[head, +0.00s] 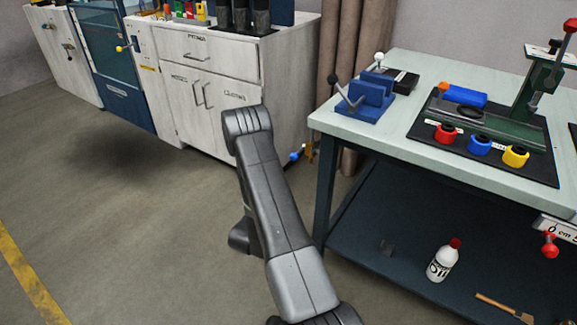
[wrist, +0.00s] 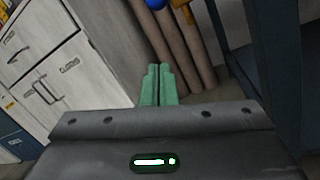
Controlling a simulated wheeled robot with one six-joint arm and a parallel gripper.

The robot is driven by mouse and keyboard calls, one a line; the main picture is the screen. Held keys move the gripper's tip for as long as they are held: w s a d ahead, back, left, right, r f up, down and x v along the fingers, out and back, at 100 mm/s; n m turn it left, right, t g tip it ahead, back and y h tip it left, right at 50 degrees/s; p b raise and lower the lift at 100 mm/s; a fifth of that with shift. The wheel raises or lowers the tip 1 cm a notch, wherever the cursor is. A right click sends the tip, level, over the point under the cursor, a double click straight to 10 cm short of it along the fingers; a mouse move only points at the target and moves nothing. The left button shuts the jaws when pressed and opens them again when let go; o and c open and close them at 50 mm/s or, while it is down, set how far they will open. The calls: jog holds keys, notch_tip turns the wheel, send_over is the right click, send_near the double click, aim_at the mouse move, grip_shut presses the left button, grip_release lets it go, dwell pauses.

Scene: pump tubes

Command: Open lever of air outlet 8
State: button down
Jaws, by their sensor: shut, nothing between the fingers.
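A small blue-ended handle (head: 294,156) shows low between the white cabinet and the workbench, next to a yellow-brown fitting (head: 309,150). I cannot read a number there, so I cannot tell whether this is air outlet 8. In the wrist view a blue ball end (wrist: 156,3) and an orange-yellow fitting (wrist: 180,4) show at the top edge, partly cut off. In the head view my arm hides the gripper.
The white cabinet (head: 285,75) is to the left and the workbench (head: 376,128) to the right, leaving a narrow gap. A white bottle (head: 441,262) stands on the bench's lower shelf. Open floor lies at left.

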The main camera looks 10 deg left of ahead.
aim_at(299, 152)
jog(key=b+x, duration=0.2)
jog(key=x, duration=0.8)
jog(key=shift+s+d+r+b, duration=0.25)
jog(key=shift+s+r, duration=0.25)
jog(key=shift+r, duration=0.3)
jog(key=shift+s+d+r+b, duration=0.25)
jog(key=shift+s+r, duration=0.3)
jog(key=shift+r, duration=0.3)
